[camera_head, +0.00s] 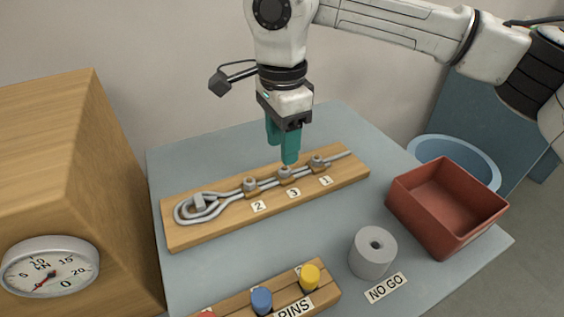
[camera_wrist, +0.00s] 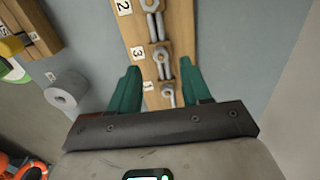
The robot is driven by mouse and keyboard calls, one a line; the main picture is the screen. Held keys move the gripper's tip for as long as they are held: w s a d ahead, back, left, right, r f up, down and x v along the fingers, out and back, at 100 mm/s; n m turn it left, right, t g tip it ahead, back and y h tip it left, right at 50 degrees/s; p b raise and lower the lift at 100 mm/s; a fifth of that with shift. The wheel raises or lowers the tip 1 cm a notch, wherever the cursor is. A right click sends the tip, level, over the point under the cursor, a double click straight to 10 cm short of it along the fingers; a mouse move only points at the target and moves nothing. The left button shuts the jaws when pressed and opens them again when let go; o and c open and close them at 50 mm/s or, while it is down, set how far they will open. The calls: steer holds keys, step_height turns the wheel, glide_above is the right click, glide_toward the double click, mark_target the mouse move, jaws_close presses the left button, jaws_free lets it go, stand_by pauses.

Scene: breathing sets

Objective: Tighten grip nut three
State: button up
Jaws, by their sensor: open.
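A wire rope (camera_head: 208,212) with an eye at its left end lies along a wooden board (camera_head: 200,236). Three metal grips with nuts sit on it, labelled 2, 3 and 1 from left to right. Grip nut three (camera_head: 285,173) is the middle one, behind its label 3 (camera_head: 294,193). My gripper (camera_head: 282,153) points down over it, open, with teal fingers. In the wrist view, grip nut three (camera_wrist: 160,54) shows near the gap between the open fingertips (camera_wrist: 159,69), with nothing held. Whether a finger touches it I cannot tell.
Grip nut two (camera_head: 249,184) and grip nut one (camera_head: 317,161) stand close on either side. A red bin (camera_head: 470,222), a grey cylinder (camera_head: 372,258) labelled NO GO and a pin rack (camera_head: 325,292) stand nearby. A wooden box with a gauge (camera_head: 48,268) is at left.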

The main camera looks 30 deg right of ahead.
mark_target(282, 170)
steer(key=shift+f, duration=2.6)
steer(key=shift+c, duration=0.3)
jaws_close()
